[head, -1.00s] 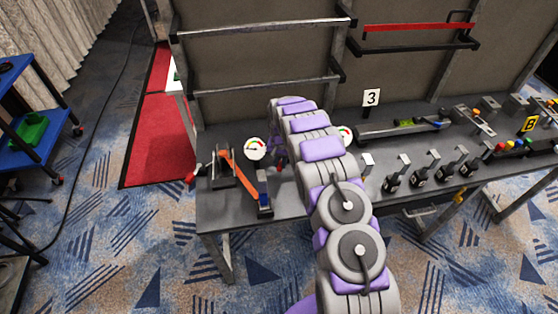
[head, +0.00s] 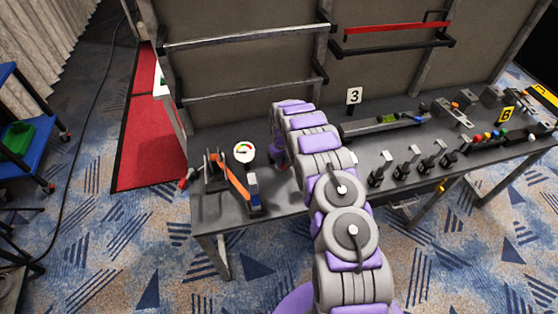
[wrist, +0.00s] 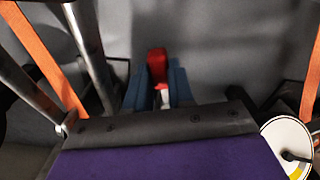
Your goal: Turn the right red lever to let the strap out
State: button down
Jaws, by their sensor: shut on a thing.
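In the head view my arm hides the lever, and my gripper (head: 279,160) is mostly hidden at the arm's far end. An orange strap (head: 237,179) on a metal frame lies left of my arm; an orange strap (wrist: 45,52) also shows in the wrist view.
A round white gauge (head: 244,152) stands left of my arm. The grey bench (head: 225,217) carries several black-based levers (head: 411,165) and a "3" sign (head: 354,96) to the right. A panel with metal rails (head: 245,40) rises behind.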

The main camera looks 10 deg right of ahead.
jog(key=shift+w+d+n, duration=0.15)
jog(key=shift+d+n, duration=0.05)
jog(key=shift+n, duration=0.1)
jog(key=c, duration=1)
grip_release()
jog(key=shift+o, duration=0.2)
